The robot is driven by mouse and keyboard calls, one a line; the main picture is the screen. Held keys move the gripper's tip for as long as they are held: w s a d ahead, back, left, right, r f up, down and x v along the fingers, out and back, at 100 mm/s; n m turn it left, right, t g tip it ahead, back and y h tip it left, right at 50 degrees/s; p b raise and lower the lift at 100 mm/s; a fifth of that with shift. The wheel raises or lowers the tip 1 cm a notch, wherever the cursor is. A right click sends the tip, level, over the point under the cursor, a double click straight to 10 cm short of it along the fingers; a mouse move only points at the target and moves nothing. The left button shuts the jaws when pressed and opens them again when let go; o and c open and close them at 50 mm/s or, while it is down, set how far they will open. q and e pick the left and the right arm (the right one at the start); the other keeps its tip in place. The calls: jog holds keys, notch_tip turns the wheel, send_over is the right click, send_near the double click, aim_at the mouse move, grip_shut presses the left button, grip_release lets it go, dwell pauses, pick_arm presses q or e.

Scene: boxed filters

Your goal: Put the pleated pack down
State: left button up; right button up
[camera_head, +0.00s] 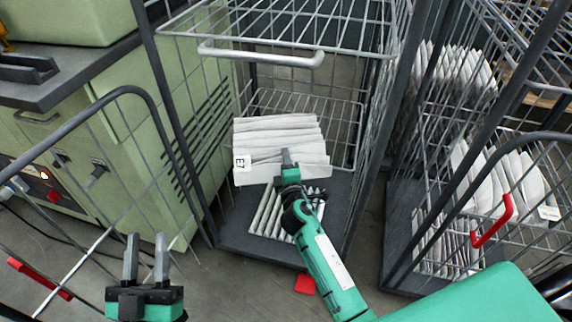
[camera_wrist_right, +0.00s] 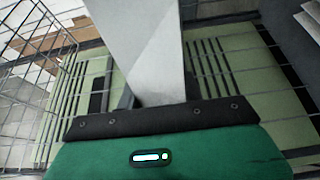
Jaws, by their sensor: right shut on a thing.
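The pleated pack (camera_head: 280,138) is white with stacked folds and a small printed label at its left edge. My right gripper (camera_head: 288,160) overlaps its lower right part and is shut on it, inside the wire cage trolley. In the right wrist view the pack (camera_wrist_right: 145,45) is a pale panel rising from the gripper; the fingers are mostly hidden. Another white pleated pack (camera_head: 262,215) lies on the trolley's dark base (camera_head: 240,235), below the held one and partly behind my right arm. My left gripper (camera_head: 147,258) is open and empty at the lower left.
The wire trolley has grey posts, a mesh shelf and a light bar (camera_head: 262,58) across its front. A second cage (camera_head: 395,240) at the right holds several white pleated packs (camera_head: 455,75). A green cabinet (camera_head: 165,110) stands at the left. A red piece (camera_head: 305,284) lies on the floor.

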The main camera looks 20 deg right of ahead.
pick_arm(q)
jog(key=shift+r, duration=0.15)
jog(key=shift+s+a+r+t, duration=0.15)
jog(key=shift+r+t, duration=0.15)
pick_arm(e)
jog(key=shift+f, duration=0.1)
jog(key=o, duration=1)
pick_arm(q)
jog(key=shift+r, duration=0.1)
